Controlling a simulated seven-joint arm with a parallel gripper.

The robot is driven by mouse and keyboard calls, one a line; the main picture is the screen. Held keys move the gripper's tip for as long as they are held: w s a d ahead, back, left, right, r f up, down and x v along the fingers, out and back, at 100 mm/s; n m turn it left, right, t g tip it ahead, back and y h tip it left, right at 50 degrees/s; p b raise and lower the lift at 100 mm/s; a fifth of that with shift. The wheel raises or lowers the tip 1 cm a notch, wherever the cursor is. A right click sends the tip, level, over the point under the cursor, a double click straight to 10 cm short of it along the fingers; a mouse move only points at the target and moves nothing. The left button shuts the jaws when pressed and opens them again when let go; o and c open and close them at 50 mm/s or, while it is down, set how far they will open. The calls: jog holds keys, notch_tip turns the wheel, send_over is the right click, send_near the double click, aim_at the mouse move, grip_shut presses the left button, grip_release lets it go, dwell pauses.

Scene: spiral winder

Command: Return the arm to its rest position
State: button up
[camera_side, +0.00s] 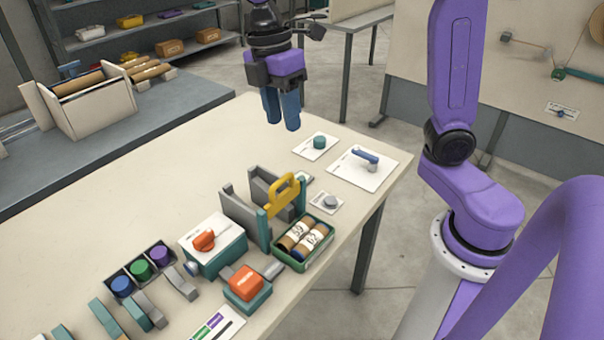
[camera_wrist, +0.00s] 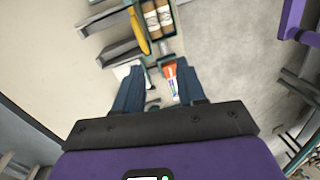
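My gripper (camera_side: 282,122) hangs in the air above the far right part of the bench, fingers pointing down. Its two blue fingers also show in the wrist view (camera_wrist: 158,82), apart with a clear gap. Nothing is held between them. The purple arm base stands at the right of the side view. The bench top (camera_side: 130,215) lies below my gripper, and no object touches the fingers.
A grey fixture with a yellow handle (camera_side: 282,196) stands near the bench's right edge, beside a green tray (camera_side: 304,262) of rolls. A teal cylinder (camera_side: 320,142) and a blue-handled part (camera_side: 366,157) sit on white cards. The bench's far left is clear.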

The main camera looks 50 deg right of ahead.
jog(key=s+d+f+m, duration=0.1)
jog(key=s+d+f, duration=0.1)
jog(key=s, duration=0.4)
jog(key=s+d+f+m+t, duration=0.1)
jog(key=s+d+f, duration=0.1)
jog(key=s+f, duration=0.2)
jog(key=s+d+f+m, duration=0.2)
jog(key=s+f, duration=0.1)
jog(key=s, duration=0.6)
jog(key=shift+s+f+t+y, duration=0.2)
jog(key=shift+f+t+y, duration=0.1)
jog(key=shift+t, duration=0.1)
